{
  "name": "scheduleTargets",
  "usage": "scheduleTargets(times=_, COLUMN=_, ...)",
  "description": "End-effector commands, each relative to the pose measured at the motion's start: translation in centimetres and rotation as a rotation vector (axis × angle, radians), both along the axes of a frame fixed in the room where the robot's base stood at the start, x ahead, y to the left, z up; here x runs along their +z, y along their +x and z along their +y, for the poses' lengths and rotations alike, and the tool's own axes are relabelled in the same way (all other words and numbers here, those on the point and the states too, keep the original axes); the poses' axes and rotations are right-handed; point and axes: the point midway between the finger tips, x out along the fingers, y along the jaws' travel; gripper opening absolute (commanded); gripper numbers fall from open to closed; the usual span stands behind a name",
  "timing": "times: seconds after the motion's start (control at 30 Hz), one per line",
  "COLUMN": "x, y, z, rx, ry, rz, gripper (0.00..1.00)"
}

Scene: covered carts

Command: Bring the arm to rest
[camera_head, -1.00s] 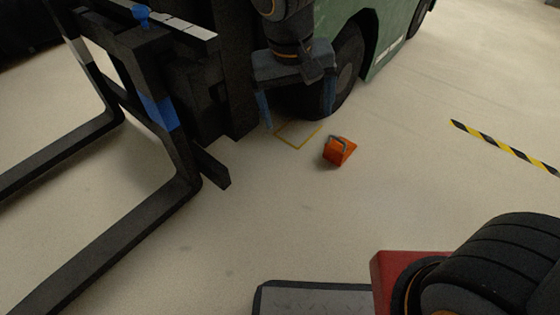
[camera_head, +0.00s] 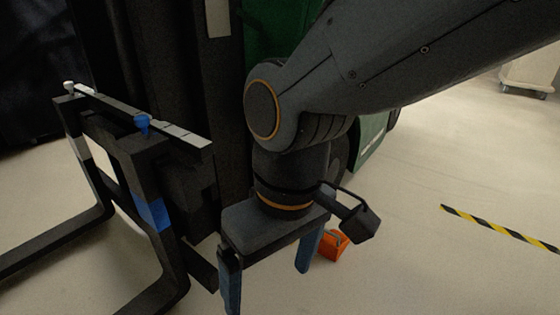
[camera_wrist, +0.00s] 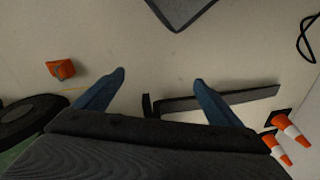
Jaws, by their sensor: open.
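My gripper (camera_head: 267,290) hangs in the middle of the head view, fingers pointing down, with its two blue fingers wide apart and nothing between them. In the wrist view my gripper (camera_wrist: 160,78) is over bare floor. An orange block with a grey handle (camera_head: 333,247) rests on the floor, just behind and right of the right finger and partly covered in the head view. The block also shows at the left of the wrist view (camera_wrist: 61,69), apart from the fingers.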

Motion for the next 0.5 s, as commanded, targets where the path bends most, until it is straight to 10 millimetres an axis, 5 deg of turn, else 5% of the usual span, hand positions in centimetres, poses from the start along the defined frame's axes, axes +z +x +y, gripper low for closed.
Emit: scheduleTargets(times=0.5, x=3.0, y=0.0, z=-0.3, rx=-0.070, ry=0.024, rz=0.009, gripper=0.89)
